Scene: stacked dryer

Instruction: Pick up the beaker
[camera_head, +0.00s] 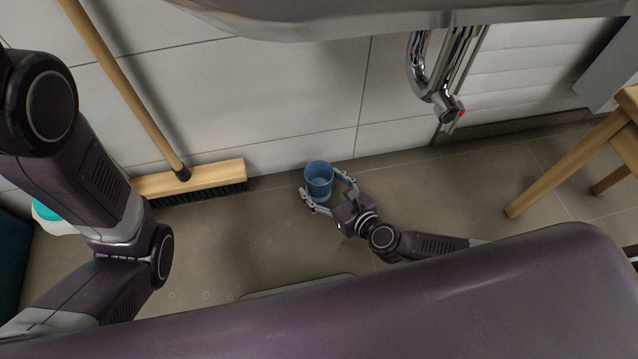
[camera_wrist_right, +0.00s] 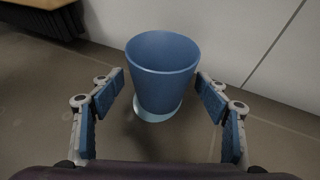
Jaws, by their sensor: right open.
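The beaker is a blue cup (camera_head: 318,179) on the floor near the wall, below the sink. My right gripper (camera_head: 325,188) is open, with its two fingers on either side of the cup. In the right wrist view the cup (camera_wrist_right: 163,75) stands upright between the blue finger pads (camera_wrist_right: 160,98), with a visible gap to each pad. A pale round base shows under the cup there. My left arm shows at the left of the head view, but its gripper is not visible.
A broom (camera_head: 195,179) leans on the tiled wall, left of the cup. A sink (camera_head: 330,20) with a chrome pipe (camera_head: 425,75) hangs above. A wooden stool (camera_head: 575,160) stands at the right. A white container with a teal top (camera_head: 48,213) is at the far left.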

